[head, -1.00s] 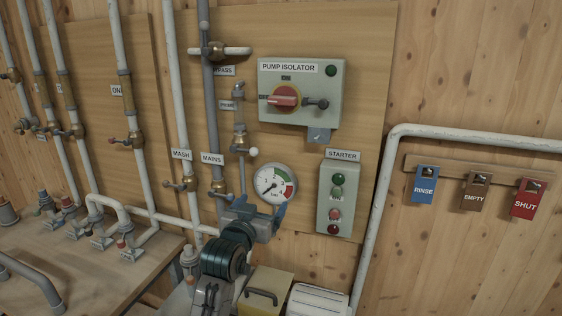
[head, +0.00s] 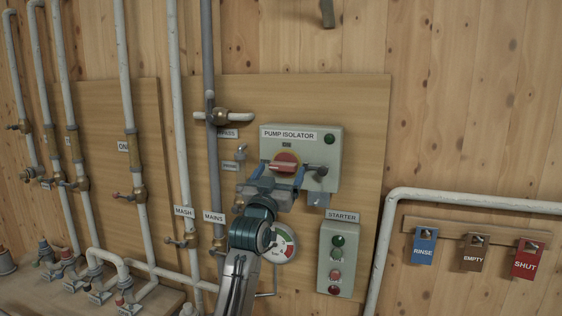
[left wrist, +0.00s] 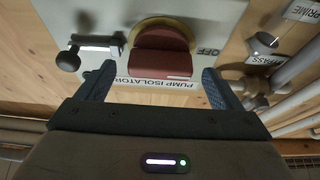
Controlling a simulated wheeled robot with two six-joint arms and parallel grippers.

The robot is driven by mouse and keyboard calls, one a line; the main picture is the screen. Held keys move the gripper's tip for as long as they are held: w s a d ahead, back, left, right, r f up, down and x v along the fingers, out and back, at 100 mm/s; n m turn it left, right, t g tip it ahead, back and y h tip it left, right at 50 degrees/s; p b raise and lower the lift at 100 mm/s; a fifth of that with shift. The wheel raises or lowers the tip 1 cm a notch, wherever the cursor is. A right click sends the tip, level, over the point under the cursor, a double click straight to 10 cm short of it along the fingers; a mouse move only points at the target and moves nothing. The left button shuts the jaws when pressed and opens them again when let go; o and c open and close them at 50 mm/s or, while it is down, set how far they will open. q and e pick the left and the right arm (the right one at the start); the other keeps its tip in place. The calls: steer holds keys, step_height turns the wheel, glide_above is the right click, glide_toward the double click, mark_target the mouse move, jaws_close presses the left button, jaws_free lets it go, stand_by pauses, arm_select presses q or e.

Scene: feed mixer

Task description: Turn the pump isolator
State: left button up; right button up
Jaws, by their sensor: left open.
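The pump isolator (head: 328,150) is a pale grey-green box on the wooden board, labelled PUMP ISOLATOR. Its red handle (head: 283,167) lies roughly level, with an ON mark above it. In the left wrist view the red handle (left wrist: 160,55) sits on a yellow disc (left wrist: 165,23), with an OFF mark beside it. My left gripper (head: 281,180) is open in front of the handle. In the left wrist view the fingertips of the gripper (left wrist: 157,78) stand either side of the handle's near part, with a gap at each side. My right gripper is not in view.
A dark side lever (head: 318,170) sticks out right of the handle, close to one finger; its knob (left wrist: 68,61) shows in the left wrist view. Below are a gauge (head: 286,243), partly hidden by my arm, and the starter box (head: 337,262). Pipes stand left.

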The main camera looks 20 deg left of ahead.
arm_select(q)
steer(key=shift+x, duration=0.8)
